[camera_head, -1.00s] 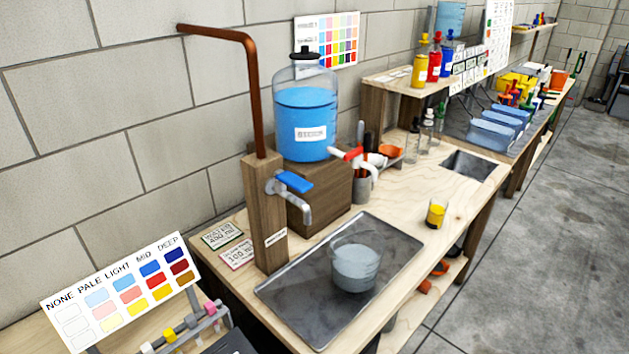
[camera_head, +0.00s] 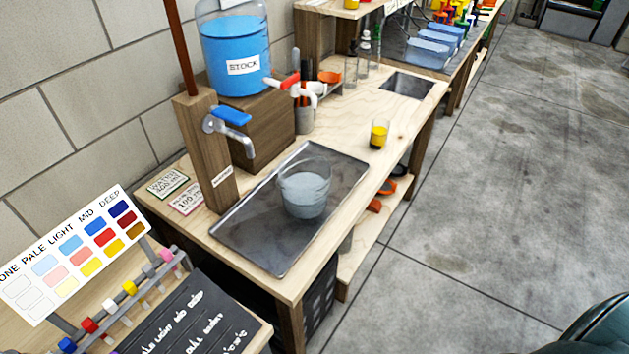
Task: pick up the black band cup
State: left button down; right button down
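A clear cup (camera_head: 304,188) of greyish water stands upright on the dark metal tray (camera_head: 262,247) on the wooden bench. A small glass (camera_head: 378,133) holding yellow liquid stands on the bare bench top to the right of the tray, and its lower part looks dark. I cannot make out a clear black band on either one. Neither of my grippers shows in the head view.
A wooden post with a blue-handled tap (camera_head: 229,118) stands at the tray's left edge. A blue STOCK bottle (camera_head: 237,50) sits on a wooden block behind. A colour chart (camera_head: 75,250) stands at lower left. Open concrete floor (camera_head: 480,200) lies right.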

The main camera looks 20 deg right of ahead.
aim_at(380, 128)
jog(key=l+u, duration=0.45)
jog(key=l, duration=1.25)
jog(key=i, duration=0.05)
